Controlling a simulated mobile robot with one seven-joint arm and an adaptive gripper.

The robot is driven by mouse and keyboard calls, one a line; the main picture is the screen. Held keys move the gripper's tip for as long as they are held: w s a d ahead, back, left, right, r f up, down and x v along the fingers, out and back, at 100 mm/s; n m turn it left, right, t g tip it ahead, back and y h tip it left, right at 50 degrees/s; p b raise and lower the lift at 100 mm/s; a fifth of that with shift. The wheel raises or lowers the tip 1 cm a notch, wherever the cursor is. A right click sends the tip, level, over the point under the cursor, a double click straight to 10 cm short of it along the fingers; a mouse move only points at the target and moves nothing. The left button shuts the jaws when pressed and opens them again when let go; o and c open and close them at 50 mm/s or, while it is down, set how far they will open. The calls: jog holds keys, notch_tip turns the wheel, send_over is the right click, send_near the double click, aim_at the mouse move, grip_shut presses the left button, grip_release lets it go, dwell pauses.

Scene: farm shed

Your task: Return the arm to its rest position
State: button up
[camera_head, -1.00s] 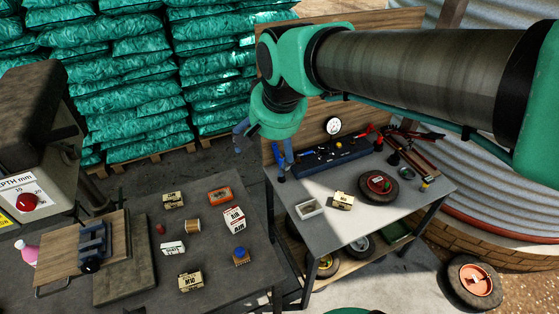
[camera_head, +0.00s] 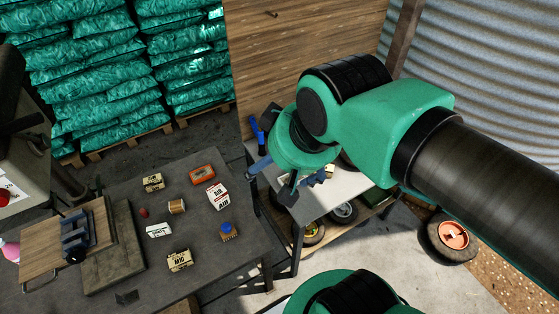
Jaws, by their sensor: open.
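My arm (camera_head: 470,190) is green with a dark ribbed link and reaches in from the right, bent at a green joint. My gripper (camera_head: 271,183) hangs below that joint, over the gap between the dark left table and the grey right table. Its two fingers are apart and nothing shows between them. It is clear of the small boxes on the left table.
The dark table (camera_head: 195,270) holds several small boxes, a wire spool (camera_head: 177,207), a blue-topped item (camera_head: 228,231) and a vise (camera_head: 76,235) on a board. Green sacks (camera_head: 90,80) are stacked behind. A wheel (camera_head: 452,236) lies on the floor at right.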

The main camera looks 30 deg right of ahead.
notch_tip(320, 180, down, 4)
jog(key=b, duration=0.4)
